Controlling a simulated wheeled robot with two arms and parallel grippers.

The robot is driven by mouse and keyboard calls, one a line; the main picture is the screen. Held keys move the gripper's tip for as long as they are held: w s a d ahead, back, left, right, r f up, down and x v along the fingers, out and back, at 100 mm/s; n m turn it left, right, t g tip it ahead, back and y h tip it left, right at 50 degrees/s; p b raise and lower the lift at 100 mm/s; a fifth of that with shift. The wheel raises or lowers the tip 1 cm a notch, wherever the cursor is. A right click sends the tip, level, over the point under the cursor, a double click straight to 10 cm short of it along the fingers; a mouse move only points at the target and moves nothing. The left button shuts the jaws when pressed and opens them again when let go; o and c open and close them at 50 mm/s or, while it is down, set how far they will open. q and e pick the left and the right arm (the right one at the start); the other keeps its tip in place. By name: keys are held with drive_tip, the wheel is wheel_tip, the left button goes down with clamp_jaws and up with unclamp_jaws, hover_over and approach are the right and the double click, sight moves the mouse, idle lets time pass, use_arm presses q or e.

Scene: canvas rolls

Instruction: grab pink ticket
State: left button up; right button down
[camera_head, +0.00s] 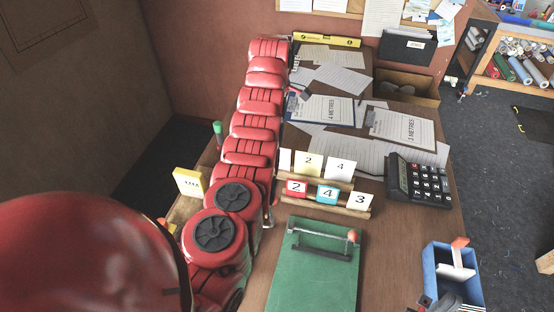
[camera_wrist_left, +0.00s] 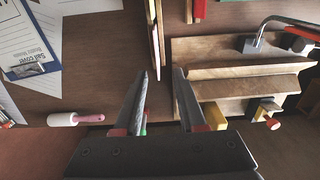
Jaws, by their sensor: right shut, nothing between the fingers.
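I see no ticket that is clearly pink. On the wooden card rack (camera_head: 330,202), a red ticket marked 2 (camera_head: 296,187) stands beside a teal ticket marked 4 (camera_head: 327,194) and a white ticket marked 3 (camera_head: 359,201). A blue box (camera_head: 437,262) at the lower right holds a white piece with an orange-red top (camera_head: 459,243). My right gripper (camera_head: 440,302) is shut and empty by the box's near side, partly cut off by the frame. My left gripper (camera_wrist_left: 162,74) is open and empty in the left wrist view, with its fingertips near a wooden rack (camera_wrist_left: 235,80).
A calculator (camera_head: 420,182) lies right of the rack. A green board with a clamp bar (camera_head: 312,280) lies in front. Clipboards (camera_head: 402,128) and papers cover the back. A roller with a pink handle (camera_wrist_left: 88,118) lies at left in the left wrist view.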

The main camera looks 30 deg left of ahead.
use_arm(q)
drive_tip(key=f, duration=0.2)
drive_tip(key=f+b, duration=0.1)
drive_tip(key=f, duration=0.2)
drive_tip(key=f+b, duration=0.1)
drive_tip(key=f, duration=0.2)
drive_tip(key=shift+w+f, duration=0.15)
drive_tip(key=shift+w, duration=0.1)
drive_tip(key=f, duration=0.5)
drive_tip(key=shift+w+d+f, duration=0.1)
drive_tip(key=shift+d+f, duration=0.1)
drive_tip(key=shift+f, duration=0.1)
drive_tip(key=shift+c, duration=0.3)
drive_tip(key=shift+r, duration=0.1)
clamp_jaws()
